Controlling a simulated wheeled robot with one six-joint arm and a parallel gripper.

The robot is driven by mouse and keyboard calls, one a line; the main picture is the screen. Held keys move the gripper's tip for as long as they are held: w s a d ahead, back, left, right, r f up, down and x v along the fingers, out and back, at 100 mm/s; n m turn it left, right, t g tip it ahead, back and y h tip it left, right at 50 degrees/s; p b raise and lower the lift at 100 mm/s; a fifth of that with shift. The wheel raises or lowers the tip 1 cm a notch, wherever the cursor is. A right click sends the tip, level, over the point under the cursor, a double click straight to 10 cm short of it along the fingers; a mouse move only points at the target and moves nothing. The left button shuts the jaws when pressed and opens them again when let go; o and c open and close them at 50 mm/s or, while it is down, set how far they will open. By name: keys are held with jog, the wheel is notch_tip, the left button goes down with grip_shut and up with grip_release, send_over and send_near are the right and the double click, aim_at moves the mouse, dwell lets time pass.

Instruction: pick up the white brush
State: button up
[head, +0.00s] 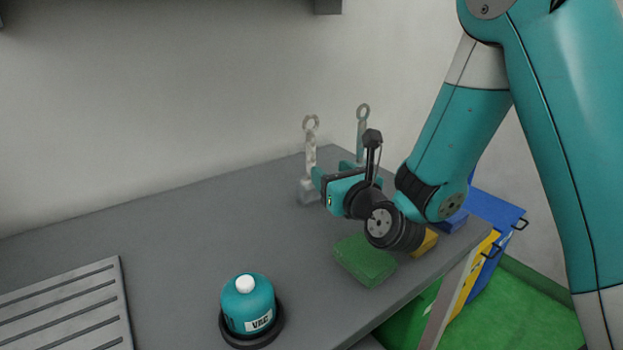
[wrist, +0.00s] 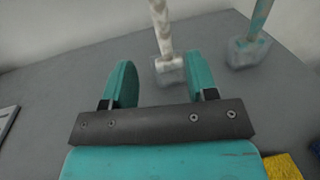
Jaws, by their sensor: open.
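The white brush (head: 310,150) stands upright in a pale holder near the back of the grey table, with a ring at the top of its handle. In the wrist view the white brush (wrist: 162,30) rises beyond and between my fingertips, nearer the right finger. My gripper (wrist: 160,85) is open, with two teal fingers apart and nothing seen between them. In the head view my gripper (head: 322,180) is beside the brush's lower part, at its right; whether it touches cannot be told. A teal brush (head: 362,125) stands upright to the right, its lower part hidden behind my gripper.
A green block (head: 365,260) and a yellow block (head: 426,241) lie below my wrist, with a blue block (head: 453,221) near the edge. A teal bottle (head: 248,304) stands in a dark ring in front. A grooved grey tray (head: 65,312) lies at left. The table's middle is clear.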

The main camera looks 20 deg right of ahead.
aim_at(313, 153)
jog(key=w+p, duration=0.1)
jog(key=p, duration=0.1)
jog(key=w+p, duration=0.1)
jog(key=w, duration=0.1)
jog(key=w+a+r+p, duration=0.1)
jog(key=w+p, duration=0.1)
jog(key=shift+w+p, duration=0.25)
jog(key=shift+p, duration=0.05)
jog(key=shift+w+f+p, duration=0.3)
jog(key=shift+w+p, duration=0.2)
jog(key=shift+w, duration=0.1)
jog(key=shift+w+r+p, duration=0.3)
jog(key=shift+w+p, duration=0.2)
jog(key=shift+p, duration=0.45)
jog(key=w+p, duration=0.1)
jog(key=p, duration=0.1)
jog(key=w+p, duration=0.1)
jog(key=p, duration=0.1)
jog(key=shift+w+a+r, duration=0.1)
jog(key=shift+w+r, duration=0.05)
jog(key=shift+r, duration=0.15)
jog(key=w+p, duration=0.1)
jog(key=p, duration=0.1)
jog(key=shift+a+f+p, duration=0.1)
jog(key=shift+p, duration=0.25)
jog(key=shift+w+f+p, duration=0.3)
jog(key=shift+w+p, duration=0.1)
jog(key=shift+p, duration=0.2)
jog(key=shift+c, duration=0.2)
grip_shut()
